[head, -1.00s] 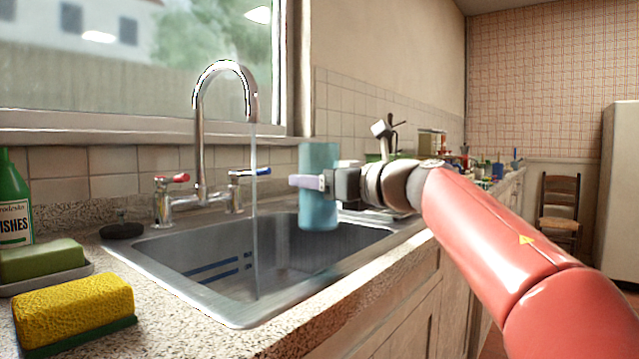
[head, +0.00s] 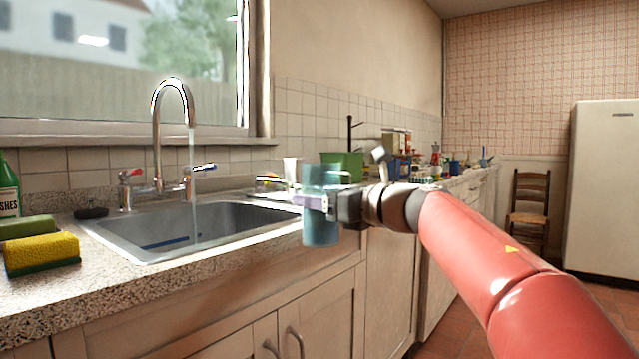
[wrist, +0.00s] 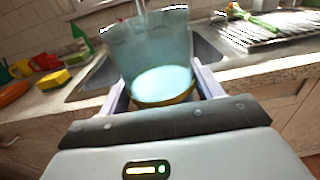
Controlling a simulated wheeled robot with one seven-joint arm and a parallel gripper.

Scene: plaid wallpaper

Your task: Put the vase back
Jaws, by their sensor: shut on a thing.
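The vase (head: 321,228) is a translucent blue-teal cylinder, held upright in the head view in front of the counter edge, right of the sink. My gripper (head: 315,203) is shut on it, with one pale lilac finger across its near side. In the wrist view the vase (wrist: 150,50) fills the space between the two fingers (wrist: 160,92), and its pale blue bottom shows. The far finger is mostly hidden in the head view.
The steel sink (head: 150,258) lies left, with water running from the tap (head: 157,140). A yellow sponge (head: 42,254) sits on the counter's left. A green container (head: 343,165) and clutter line the counter behind. A chair (head: 530,205) and fridge (head: 605,190) stand right; some floor (head: 450,335) is clear.

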